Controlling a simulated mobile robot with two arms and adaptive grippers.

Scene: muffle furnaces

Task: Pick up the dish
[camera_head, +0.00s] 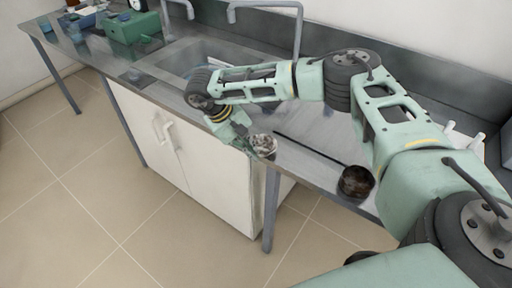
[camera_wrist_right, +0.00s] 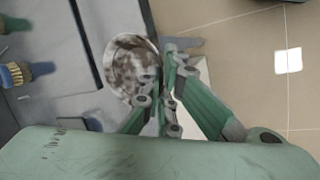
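A small round dish (camera_head: 263,145), pale with brown-grey speckles, is at the front edge of the metal bench. In the right wrist view the dish (camera_wrist_right: 128,62) shows from above, with a white rim. My right gripper (camera_head: 243,140) is at the dish's left side in the head view. In the right wrist view its fingers (camera_wrist_right: 161,80) are close together at the dish's rim, one over the inner side and one outside. Whether they press on the rim I cannot tell. My left gripper is not in view.
A dark brown round bowl (camera_head: 356,182) stands farther right on the bench edge. A thin dark rod (camera_head: 308,147) lies between it and the dish. Behind are a sink (camera_head: 195,58) and taps (camera_head: 297,30). A green box (camera_head: 133,27) stands at the far left.

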